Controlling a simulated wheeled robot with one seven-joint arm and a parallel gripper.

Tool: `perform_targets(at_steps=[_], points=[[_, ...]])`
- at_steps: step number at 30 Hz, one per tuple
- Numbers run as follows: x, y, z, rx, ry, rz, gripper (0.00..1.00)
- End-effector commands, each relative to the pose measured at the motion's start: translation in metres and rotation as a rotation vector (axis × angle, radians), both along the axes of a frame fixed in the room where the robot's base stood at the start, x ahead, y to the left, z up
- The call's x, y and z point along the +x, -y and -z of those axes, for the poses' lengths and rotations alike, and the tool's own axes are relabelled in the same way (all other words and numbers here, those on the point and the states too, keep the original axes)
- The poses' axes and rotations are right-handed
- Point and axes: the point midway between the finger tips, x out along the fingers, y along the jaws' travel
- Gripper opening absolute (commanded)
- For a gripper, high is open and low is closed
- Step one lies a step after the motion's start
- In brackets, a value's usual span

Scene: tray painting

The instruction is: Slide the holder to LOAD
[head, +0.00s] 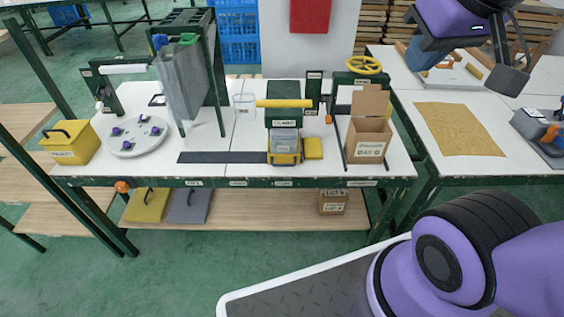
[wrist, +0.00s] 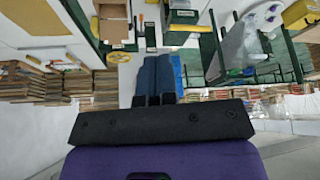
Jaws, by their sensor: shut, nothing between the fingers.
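A yellow and grey holder (head: 284,152) sits at the right end of a dark flat rail (head: 222,157) on the table, at the foot of a green press with a yellow top bar (head: 284,103). A yellow block (head: 313,148) is at its right side. Small labels line the table's front edge; I cannot read which one says LOAD. My gripper (head: 422,68) is high at the upper right, well away from the holder. Its blue fingers also show in the wrist view (wrist: 165,58), shut and empty. In the wrist view I cannot make out the holder clearly.
A cardboard box (head: 369,139) stands right of the holder. A white round tray (head: 137,146) with purple pieces, a yellow box (head: 70,142) and a rack with hanging grey sheets (head: 183,90) stand left. The rail's left stretch is clear. A side table (head: 480,170) stands right.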

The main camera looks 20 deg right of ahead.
Motion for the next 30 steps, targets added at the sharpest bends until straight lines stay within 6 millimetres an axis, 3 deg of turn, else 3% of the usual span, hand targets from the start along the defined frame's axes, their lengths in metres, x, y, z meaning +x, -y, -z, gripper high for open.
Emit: perform_targets(at_steps=[11,16,17,30], points=[[0.000,0.000,0.000,0.000,0.000,0.000,0.00],[0.003,0.000,0.002,-0.003,-0.016,0.001,0.34],[0.005,0.000,0.003,-0.003,-0.026,0.003,0.37],[0.072,-0.001,0.046,-0.124,-0.308,0.084,0.37]])
